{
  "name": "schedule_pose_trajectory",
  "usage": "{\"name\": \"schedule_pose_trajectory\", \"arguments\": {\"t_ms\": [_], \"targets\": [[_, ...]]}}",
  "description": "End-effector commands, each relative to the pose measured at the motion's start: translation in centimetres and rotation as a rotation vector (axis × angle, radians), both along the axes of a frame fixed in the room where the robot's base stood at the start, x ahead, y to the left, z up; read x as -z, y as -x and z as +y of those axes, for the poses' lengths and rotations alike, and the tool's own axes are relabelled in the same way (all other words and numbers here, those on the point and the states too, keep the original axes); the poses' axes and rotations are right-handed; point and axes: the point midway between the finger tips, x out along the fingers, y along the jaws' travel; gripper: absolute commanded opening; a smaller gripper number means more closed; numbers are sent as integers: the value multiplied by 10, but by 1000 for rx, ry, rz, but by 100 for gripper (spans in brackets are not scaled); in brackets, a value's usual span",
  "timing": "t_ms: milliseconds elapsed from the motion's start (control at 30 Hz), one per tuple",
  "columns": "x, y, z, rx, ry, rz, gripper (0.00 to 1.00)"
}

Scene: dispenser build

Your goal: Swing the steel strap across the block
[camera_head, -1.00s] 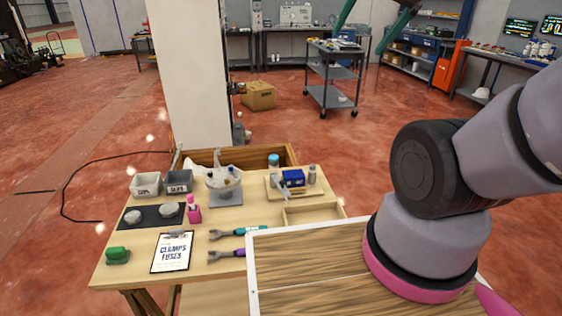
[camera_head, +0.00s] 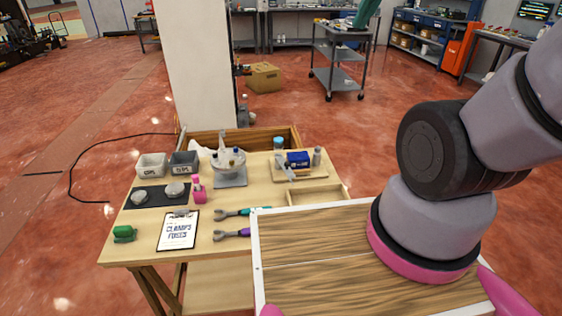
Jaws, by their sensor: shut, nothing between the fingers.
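The blue block (camera_head: 298,158) sits on a small wooden base (camera_head: 312,172) at the back right of the workbench. The steel strap (camera_head: 285,168) is a small light-grey bar at the block's left side. It slants toward the front right and does not lie across the block's top. I cannot tell at this size how the strap is fixed. My arm (camera_head: 440,225) fills the right side and runs out of the picture at the upper right. A dark teal shape (camera_head: 367,12) cuts the top edge; I cannot tell what it is. My gripper is not clearly in view.
The bench (camera_head: 140,250) also carries grey bins (camera_head: 184,164), a clipboard (camera_head: 178,231), wrenches (camera_head: 232,234), a pink bottle (camera_head: 199,190) and a round fixture (camera_head: 230,160). A small bottle (camera_head: 317,156) stands right of the block. A white pillar (camera_head: 205,70) rises behind the bench.

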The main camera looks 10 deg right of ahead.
Motion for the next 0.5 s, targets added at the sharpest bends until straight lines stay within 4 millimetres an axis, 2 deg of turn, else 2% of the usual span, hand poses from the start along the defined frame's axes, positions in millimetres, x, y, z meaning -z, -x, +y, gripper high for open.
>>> {"name": "schedule_pose_trajectory", "arguments": {"t_ms": [100, 267, 367, 500], "targets": [[22, -33, 11, -184, 144, 70, 0], [58, -75, 31, -469, 334, 148, 0], [85, -99, 48, -659, 439, 191, 0], [131, -128, 76, -939, 570, 247, 0]]}}
